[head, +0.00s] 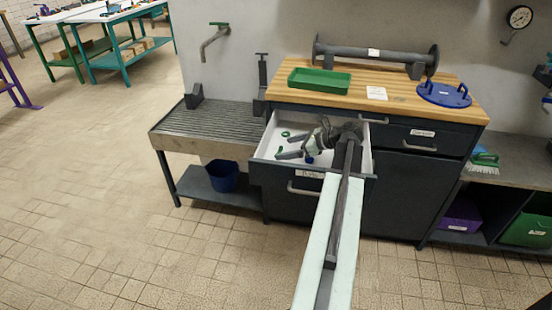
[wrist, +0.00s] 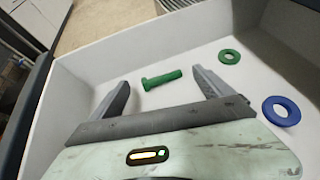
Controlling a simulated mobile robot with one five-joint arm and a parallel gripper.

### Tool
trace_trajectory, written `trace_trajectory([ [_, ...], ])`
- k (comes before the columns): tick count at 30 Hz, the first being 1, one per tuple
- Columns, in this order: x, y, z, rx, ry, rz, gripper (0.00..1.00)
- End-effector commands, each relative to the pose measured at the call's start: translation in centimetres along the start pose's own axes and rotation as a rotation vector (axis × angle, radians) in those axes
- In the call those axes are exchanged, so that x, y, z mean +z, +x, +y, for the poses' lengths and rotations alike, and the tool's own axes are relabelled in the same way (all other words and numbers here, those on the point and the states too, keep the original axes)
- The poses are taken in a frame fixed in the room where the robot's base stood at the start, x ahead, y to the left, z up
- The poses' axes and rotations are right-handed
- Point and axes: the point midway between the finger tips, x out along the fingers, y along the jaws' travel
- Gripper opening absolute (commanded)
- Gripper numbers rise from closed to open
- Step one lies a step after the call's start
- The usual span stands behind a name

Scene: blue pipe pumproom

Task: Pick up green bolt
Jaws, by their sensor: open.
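The green bolt (wrist: 161,79) lies on the white floor of an open drawer, in the wrist view. Its head is toward the left and its shank points right. My gripper (wrist: 158,82) is open, with one finger on each side of the bolt and its fingertips close to the bolt's level in the picture. I cannot tell whether a finger touches it. In the head view my gripper (head: 282,148) reaches into the drawer (head: 265,147). A small green piece (head: 279,151) shows near the fingers there, too small to name surely.
The drawer walls stand close around. Above is a wooden top (head: 300,99) with a green tray (head: 319,83). A slatted bench (head: 205,120) stands at left.

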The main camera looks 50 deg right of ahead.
Motion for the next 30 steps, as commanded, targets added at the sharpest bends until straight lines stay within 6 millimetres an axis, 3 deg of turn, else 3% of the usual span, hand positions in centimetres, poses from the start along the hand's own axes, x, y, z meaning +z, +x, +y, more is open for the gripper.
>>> trace_trajectory([
  [3,-0.3,2.2,0.0,0.001,-0.001,0.0,0.91],
  [10,0.0,2.3,0.0,-0.001,0.0,0.0,0.91],
  [15,0.0,2.3,0.0,-0.001,0.0,0.0,0.43],
  [18,0.0,2.3,-0.1,-0.001,0.0,-0.001,0.21],
  [26,0.2,2.1,-0.1,-0.002,0.0,-0.001,0.21],
  [30,1.6,1.4,-0.1,-0.002,0.0,-0.001,0.21],
])
